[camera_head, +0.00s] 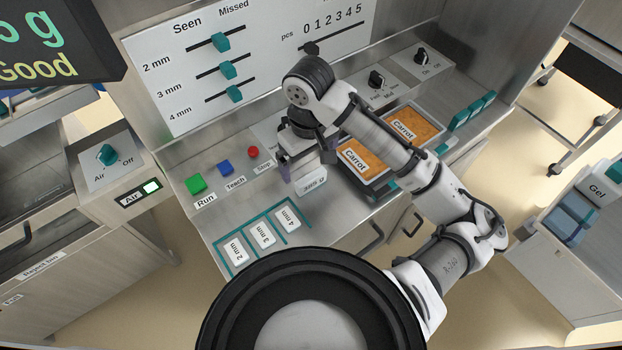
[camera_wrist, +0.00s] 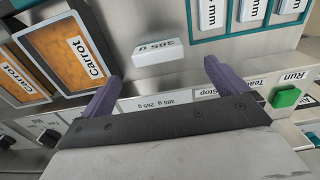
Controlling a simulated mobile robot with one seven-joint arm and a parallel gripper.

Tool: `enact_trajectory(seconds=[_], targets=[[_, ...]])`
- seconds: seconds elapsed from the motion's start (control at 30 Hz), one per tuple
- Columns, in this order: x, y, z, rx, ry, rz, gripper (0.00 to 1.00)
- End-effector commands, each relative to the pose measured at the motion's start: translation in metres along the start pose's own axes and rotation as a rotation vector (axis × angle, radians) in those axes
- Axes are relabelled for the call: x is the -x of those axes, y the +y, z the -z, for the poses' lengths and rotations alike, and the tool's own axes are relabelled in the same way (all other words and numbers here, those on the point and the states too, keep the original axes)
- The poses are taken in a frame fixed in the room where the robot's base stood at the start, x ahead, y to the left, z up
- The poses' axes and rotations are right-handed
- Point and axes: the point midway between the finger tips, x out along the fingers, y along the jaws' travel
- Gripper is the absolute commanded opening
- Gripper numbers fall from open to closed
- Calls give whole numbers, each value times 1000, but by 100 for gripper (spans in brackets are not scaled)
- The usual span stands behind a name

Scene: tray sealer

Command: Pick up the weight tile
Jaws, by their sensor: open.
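The weight tile is a small white block marked 385 g. It stands on the steel worktop in the head view (camera_head: 312,183), just in front of my gripper (camera_head: 304,168). In the wrist view the tile (camera_wrist: 159,53) lies beyond the purple fingertips, in line with the gap between them. My gripper (camera_wrist: 161,73) is open and empty. No contact between the fingers and the tile shows.
Two orange Carrot trays (camera_head: 356,160) sit to the right in the head view. Tiles marked 2 mm, 3 mm and 4 mm lie in a teal-edged rack (camera_head: 272,262) to the left. Run (camera_head: 196,183), Teach (camera_head: 225,167) and Stop (camera_head: 253,152) buttons are behind and left.

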Motion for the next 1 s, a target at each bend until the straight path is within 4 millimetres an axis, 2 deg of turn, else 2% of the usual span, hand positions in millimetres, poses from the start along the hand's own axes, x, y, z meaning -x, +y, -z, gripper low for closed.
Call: enact_trajectory(seconds=[0.1, 0.33, 0.63, 0.9, 0.93, 1.0], targets=[[-16, 0, 0, -2, 1, 1, 98], [-30, 1, -1, -3, -1, 0, 98], [-69, 3, -3, -1, 0, 0, 98], [-74, 3, -3, -1, 1, -1, 98], [-74, 3, -3, -1, 1, -1, 97], [-74, 3, -3, -1, 1, -1, 88]])
